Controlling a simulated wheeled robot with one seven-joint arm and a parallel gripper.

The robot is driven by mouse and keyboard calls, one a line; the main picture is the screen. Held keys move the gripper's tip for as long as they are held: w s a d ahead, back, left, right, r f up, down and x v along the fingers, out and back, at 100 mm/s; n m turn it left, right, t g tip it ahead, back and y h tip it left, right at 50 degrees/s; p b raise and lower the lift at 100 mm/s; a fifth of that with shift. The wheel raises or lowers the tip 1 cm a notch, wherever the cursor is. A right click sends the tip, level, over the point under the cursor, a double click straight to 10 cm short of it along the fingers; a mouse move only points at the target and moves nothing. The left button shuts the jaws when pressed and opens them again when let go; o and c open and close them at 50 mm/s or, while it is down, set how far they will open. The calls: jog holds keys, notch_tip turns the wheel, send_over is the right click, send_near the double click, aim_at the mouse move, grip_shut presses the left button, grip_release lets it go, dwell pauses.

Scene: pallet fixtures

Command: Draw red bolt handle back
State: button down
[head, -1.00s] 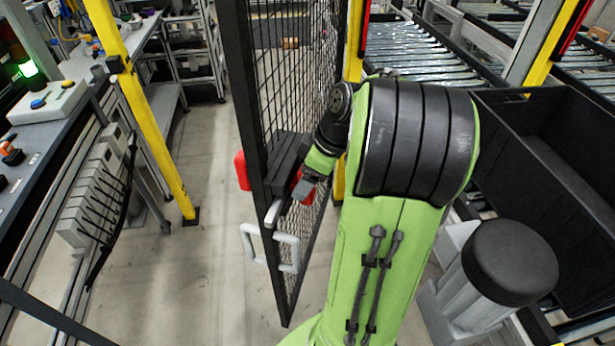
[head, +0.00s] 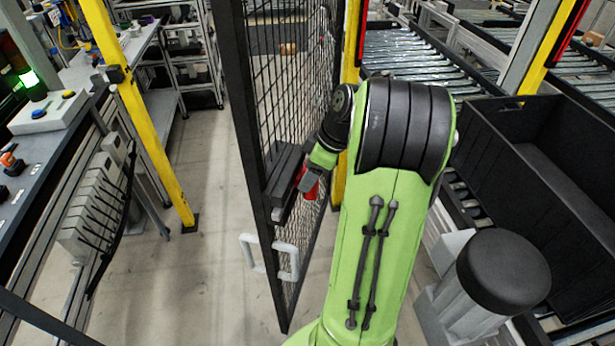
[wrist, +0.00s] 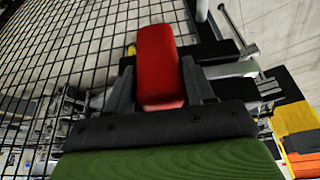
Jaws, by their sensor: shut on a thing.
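The red bolt handle (head: 309,184) sits on the inner side of a mesh gate (head: 292,110), partly hidden by my gripper in the head view. In the wrist view the red handle (wrist: 160,60) stands between the two dark fingers of my gripper (wrist: 158,75), which is shut on it. In the head view my gripper (head: 306,182) is beside the black bolt housing (head: 284,170) at the gate's free edge. A short grey bolt end (head: 279,214) shows at the housing's lower end.
A pale grip handle (head: 288,262) is on the gate below the bolt. Yellow posts (head: 150,130) stand left and behind. A workbench (head: 50,140) is at left. A black bin (head: 550,160) and roller conveyor (head: 420,60) are at right. The floor left of the gate is clear.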

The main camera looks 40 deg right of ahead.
jog(key=shift+w+d+r, duration=0.1)
jog(key=shift+d+r, duration=0.05)
jog(key=shift+r, duration=0.05)
jog(key=c, duration=0.7)
grip_release()
jog(key=shift+o, duration=1)
jog(key=shift+d+f, duration=0.1)
jog(key=shift+d, duration=0.05)
jog(key=p+v, duration=0.6)
jog(key=v, duration=0.9)
jog(key=shift+s+r, duration=0.25)
jog(key=shift+r, duration=0.1)
